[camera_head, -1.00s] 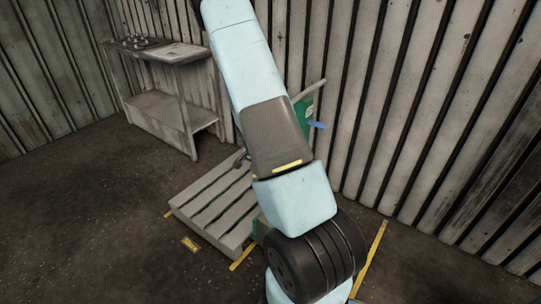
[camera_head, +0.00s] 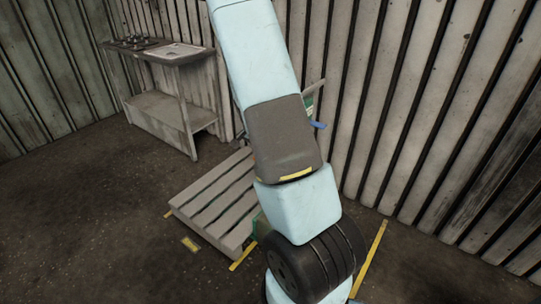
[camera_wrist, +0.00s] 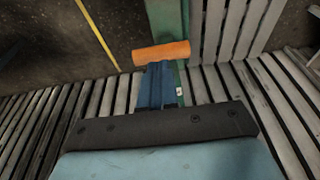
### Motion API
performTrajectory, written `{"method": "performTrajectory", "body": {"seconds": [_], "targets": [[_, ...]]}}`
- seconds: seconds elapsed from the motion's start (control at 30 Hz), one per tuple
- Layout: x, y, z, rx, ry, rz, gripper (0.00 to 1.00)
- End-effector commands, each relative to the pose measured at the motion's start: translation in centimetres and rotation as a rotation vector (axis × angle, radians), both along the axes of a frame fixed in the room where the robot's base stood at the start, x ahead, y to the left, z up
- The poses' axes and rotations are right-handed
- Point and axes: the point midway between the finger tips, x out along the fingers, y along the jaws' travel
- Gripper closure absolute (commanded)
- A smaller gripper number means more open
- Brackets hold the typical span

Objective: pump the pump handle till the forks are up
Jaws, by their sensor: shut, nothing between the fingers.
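In the wrist view my gripper (camera_wrist: 158,72) has its blue fingers shut with nothing between them. Their tips are close to the orange pump handle (camera_wrist: 162,53), which lies crosswise just beyond them. I cannot tell whether they touch it. The green body of the lift truck (camera_wrist: 170,18) runs behind the handle. In the head view my arm hides most of the truck; a bit of its green side (camera_head: 308,104) shows by the wall. The forks are mostly hidden, so their height cannot be told.
A slatted wooden pallet (camera_head: 213,196) sits on the floor left of my arm. A grey workbench (camera_head: 170,105) with small items stands by the wall at the back left. Ribbed metal walls (camera_head: 420,120) close the back and right. Yellow lines (camera_head: 371,258) mark the floor.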

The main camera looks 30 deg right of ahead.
Motion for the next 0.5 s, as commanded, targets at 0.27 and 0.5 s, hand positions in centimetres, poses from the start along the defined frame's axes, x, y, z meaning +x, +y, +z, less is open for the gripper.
{"method": "performTrajectory", "body": {"seconds": [0.27, 0.5], "targets": [[0.0, 0.0, 0.1, 0.000, 0.000, 0.000, 1.00], [-0.1, 0.0, -3.0, 0.000, 0.005, 0.000, 1.00]]}}
